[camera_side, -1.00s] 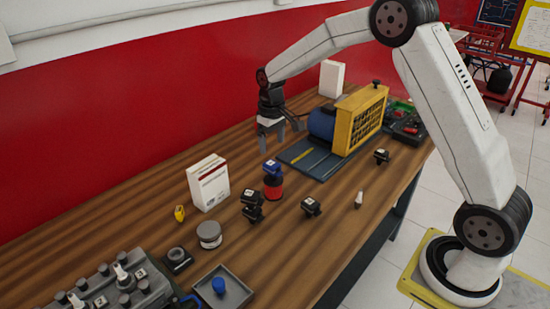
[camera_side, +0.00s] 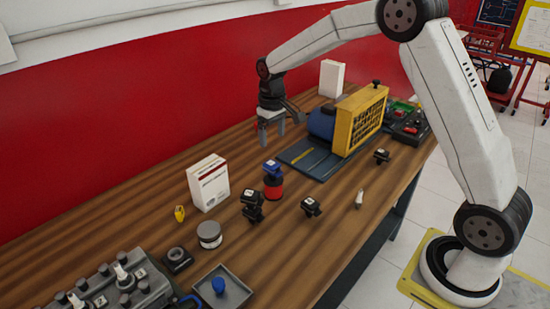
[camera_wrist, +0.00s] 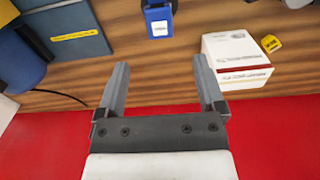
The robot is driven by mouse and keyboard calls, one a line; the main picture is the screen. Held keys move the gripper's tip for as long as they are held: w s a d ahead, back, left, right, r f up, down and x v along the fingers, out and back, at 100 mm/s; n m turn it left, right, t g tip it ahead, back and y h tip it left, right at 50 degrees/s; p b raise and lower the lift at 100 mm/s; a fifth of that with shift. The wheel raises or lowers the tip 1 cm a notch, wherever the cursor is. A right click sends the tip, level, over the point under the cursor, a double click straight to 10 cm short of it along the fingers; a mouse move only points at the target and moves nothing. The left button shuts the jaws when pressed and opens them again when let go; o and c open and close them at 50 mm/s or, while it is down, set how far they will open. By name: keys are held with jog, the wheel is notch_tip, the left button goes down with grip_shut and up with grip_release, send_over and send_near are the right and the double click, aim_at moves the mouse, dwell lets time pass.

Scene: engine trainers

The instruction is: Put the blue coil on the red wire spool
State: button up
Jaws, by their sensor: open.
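The blue coil (camera_side: 271,167), with a white label on top, sits on the red wire spool (camera_side: 273,191) near the middle of the bench in the side view. The spool's top is hidden under it. The blue coil also shows at the top of the wrist view (camera_wrist: 158,20); the spool cannot be made out there. My gripper (camera_side: 272,137) is open and empty. It is above the back of the bench, behind and apart from the coil. In the wrist view its two fingers (camera_wrist: 161,66) are spread with nothing between them.
A white box (camera_side: 208,182) and a small yellow item (camera_side: 180,213) stand left of the spool. Black coils (camera_side: 253,205) are in front of it. A yellow-framed unit (camera_side: 360,118) stands to the right. A grey tray (camera_side: 240,293) is at the front. A red wall closes the back.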

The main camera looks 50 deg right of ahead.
jog(key=s+a+f+t, duration=0.1)
jog(key=s+a, duration=0.2)
jog(key=s, duration=0.8)
jog(key=s+a+f+t, duration=0.1)
jog(key=s+a, duration=0.3)
jog(key=s, duration=0.7)
jog(key=shift+f+t, duration=0.3)
jog(key=shift+f, duration=0.45)
